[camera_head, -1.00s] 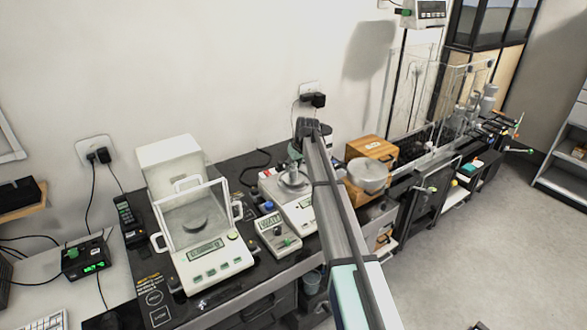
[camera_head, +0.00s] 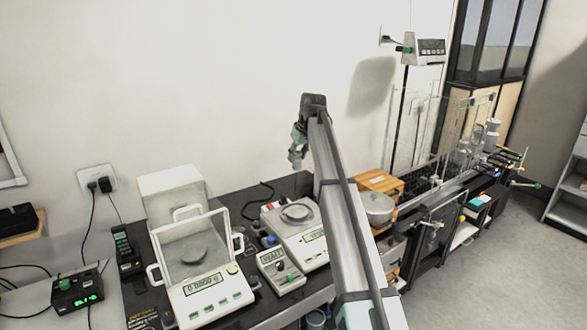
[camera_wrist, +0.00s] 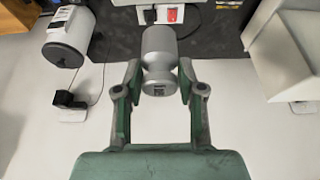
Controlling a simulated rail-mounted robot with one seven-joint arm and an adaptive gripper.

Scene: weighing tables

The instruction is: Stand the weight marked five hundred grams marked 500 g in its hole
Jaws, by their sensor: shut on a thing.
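My gripper (camera_wrist: 160,78) is shut on a grey metal weight (camera_wrist: 160,50), seen in the wrist view between the two fingers. The weight has a wide body, a narrowed neck and a knob end with a small dark label that I cannot read. In the head view my gripper (camera_head: 297,152) is raised in front of the wall, above the open balance (camera_head: 310,240). The weight is too small there to make out clearly. A wooden block (camera_head: 380,181) stands right of my arm, partly hidden; I cannot make out any hole in it.
A balance with a clear draft shield (camera_head: 202,285) stands left, its display lit. A small control box (camera_head: 281,272) sits beside the open balance. A metal pot (camera_head: 376,208) is near the wooden block. Clear panels (camera_head: 470,130) rise farther right. The air around my gripper looks free.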

